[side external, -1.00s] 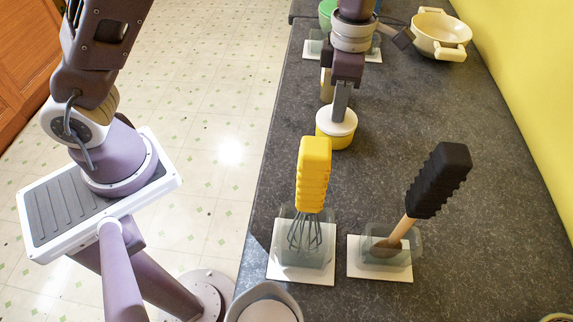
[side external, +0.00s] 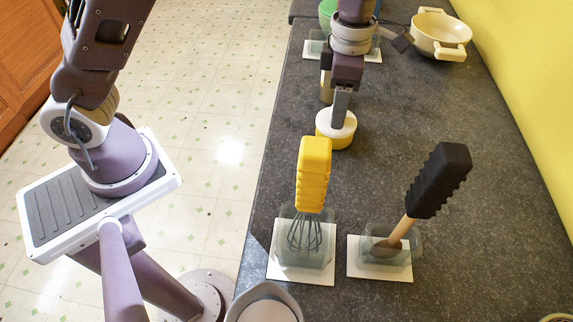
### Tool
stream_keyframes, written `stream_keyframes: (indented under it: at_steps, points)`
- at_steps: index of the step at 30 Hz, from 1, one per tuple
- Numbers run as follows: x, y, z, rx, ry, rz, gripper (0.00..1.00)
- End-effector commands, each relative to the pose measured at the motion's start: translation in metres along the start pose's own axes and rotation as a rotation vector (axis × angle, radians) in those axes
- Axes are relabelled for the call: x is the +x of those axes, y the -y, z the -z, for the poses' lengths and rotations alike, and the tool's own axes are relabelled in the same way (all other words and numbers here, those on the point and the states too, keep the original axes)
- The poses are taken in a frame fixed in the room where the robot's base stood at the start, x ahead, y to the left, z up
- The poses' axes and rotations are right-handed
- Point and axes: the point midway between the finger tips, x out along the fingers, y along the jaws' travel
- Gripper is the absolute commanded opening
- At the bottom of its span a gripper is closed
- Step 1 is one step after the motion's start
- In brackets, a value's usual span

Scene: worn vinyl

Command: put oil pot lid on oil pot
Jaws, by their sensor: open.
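The oil pot (side external: 335,143) is a small yellow pot on the dark counter, in the upper middle of the side view. Its round white lid (side external: 341,130) sits over the pot's top and looks down on it; I cannot tell if it is fully seated. My gripper (side external: 339,115) points down right above the lid, at its middle. It is open, with its fingertips at or very near the lid. The fingers overlap in this view, so the gap between them and any contact with the lid's top are hidden.
A cream two-handled pot (side external: 440,35) and a green item (side external: 326,12) are at the back. Counter right of the oil pot is clear.

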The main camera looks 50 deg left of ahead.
Motion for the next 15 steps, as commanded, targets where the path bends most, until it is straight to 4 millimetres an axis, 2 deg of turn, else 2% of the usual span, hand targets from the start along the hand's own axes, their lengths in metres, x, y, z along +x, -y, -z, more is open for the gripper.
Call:
stream_keyframes:
  at_steps: [7, 15]
  points:
    - [-0.001, 0.000, 0.000, 0.000, 0.001, 0.000, 0.52]
    - [-0.013, 0.000, -0.001, 0.000, 0.002, -0.001, 0.52]
